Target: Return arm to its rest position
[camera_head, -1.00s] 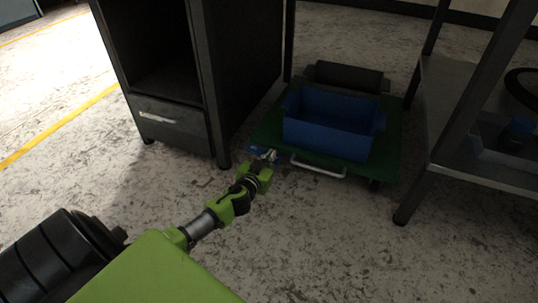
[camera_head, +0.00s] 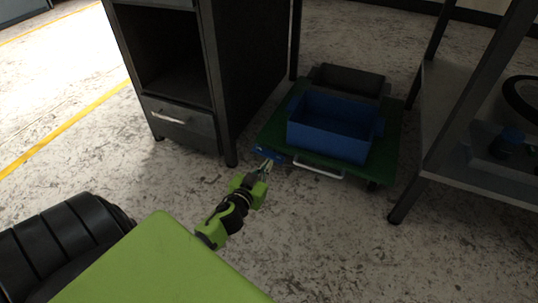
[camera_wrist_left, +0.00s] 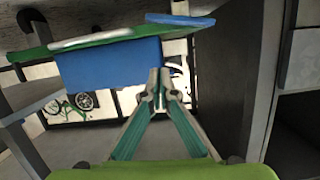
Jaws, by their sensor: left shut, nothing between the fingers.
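My left gripper (camera_head: 265,165) is at the end of my green and black arm, above the concrete floor. It is shut and empty. In the head view its tips show just in front of the near left corner of a green platform cart (camera_head: 283,128). A small flat blue piece (camera_head: 271,154) shows at that corner, partly behind the tips. In the left wrist view the two fingers of the gripper (camera_wrist_left: 160,78) come together with nothing between them. The blue box (camera_wrist_left: 110,62) and green platform show beyond them. My right gripper is not in view.
An open blue box (camera_head: 328,140) and a dark grey box (camera_head: 348,80) sit on the cart, which has a white handle (camera_head: 318,170). A dark cabinet (camera_head: 240,75) stands left of it. A metal table (camera_head: 480,182) stands at the right. The front floor is clear.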

